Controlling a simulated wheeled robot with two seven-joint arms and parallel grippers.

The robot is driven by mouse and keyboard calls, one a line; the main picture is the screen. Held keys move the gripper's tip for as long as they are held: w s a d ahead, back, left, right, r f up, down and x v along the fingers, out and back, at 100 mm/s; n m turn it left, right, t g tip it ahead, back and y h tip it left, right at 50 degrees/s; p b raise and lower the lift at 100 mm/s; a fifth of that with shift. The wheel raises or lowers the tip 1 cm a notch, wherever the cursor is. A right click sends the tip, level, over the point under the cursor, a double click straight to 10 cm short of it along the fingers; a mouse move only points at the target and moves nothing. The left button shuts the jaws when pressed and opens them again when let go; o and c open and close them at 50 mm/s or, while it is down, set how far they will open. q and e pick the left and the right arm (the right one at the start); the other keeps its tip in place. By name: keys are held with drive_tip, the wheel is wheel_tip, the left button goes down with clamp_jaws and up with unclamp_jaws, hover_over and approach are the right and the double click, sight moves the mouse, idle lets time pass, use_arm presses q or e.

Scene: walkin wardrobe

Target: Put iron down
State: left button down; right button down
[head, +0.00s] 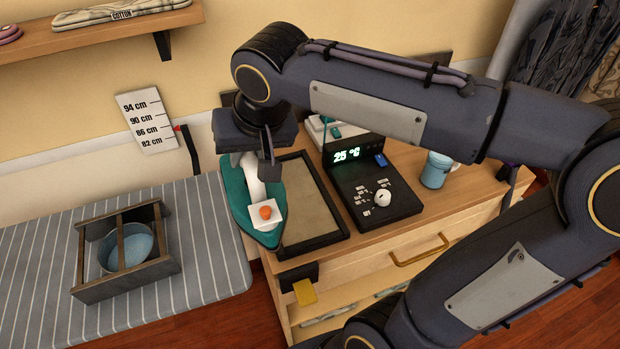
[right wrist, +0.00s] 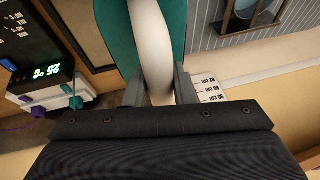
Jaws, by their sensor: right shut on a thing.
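The iron (head: 236,200) has a teal soleplate body, a white handle and an orange knob on a white block. In the head view it is at the left edge of the wooden cabinet, beside the framed tray (head: 312,238) and next to the ironing board (head: 205,240). I cannot tell whether its underside touches a surface. My right gripper (head: 262,158) is shut on the iron's handle from above. In the right wrist view the white handle (right wrist: 151,50) lies between the two fingers (right wrist: 160,92). My left gripper is not in view.
A black control unit (head: 372,190) reading 25 °C and a blue mug (head: 436,170) stand on the cabinet top (head: 410,225). A wooden caddy (head: 160,272) with a blue bowl (head: 128,248) sits on the striped board. A height scale (head: 147,120) hangs on the wall.

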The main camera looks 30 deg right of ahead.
drive_tip(key=w+d+f+p, duration=0.1)
drive_tip(key=w+d+f, duration=0.6)
drive_tip(key=d+f, duration=0.4)
drive_tip(key=shift+d+f+p, duration=0.3)
drive_tip(key=shift+f+p, duration=0.05)
drive_tip(key=shift+f, duration=0.5)
drive_tip(key=shift+f, duration=0.1)
drive_tip(key=c, duration=1.2)
unclamp_jaws()
drive_tip(key=shift+f, duration=0.1)
